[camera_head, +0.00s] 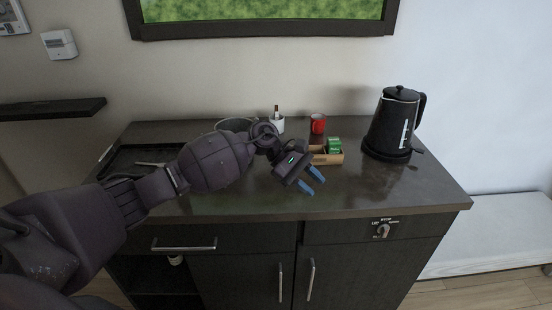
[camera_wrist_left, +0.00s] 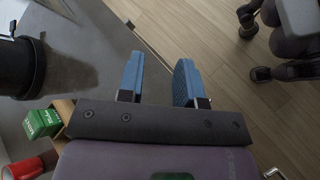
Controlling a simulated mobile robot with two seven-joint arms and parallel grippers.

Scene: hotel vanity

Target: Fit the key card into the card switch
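A small white box (camera_head: 58,44) on the wall at the upper left looks like the card switch. I cannot make out a key card in either view; my left arm covers part of the counter's left side. My left gripper (camera_head: 309,181) is over the front middle of the counter, far right of the white box. Its two blue fingers are apart with nothing between them, as the left wrist view (camera_wrist_left: 160,80) also shows. My right gripper is not in view.
A black tray (camera_head: 125,158) lies at left. A dark shelf (camera_head: 50,109) juts out below the white box.

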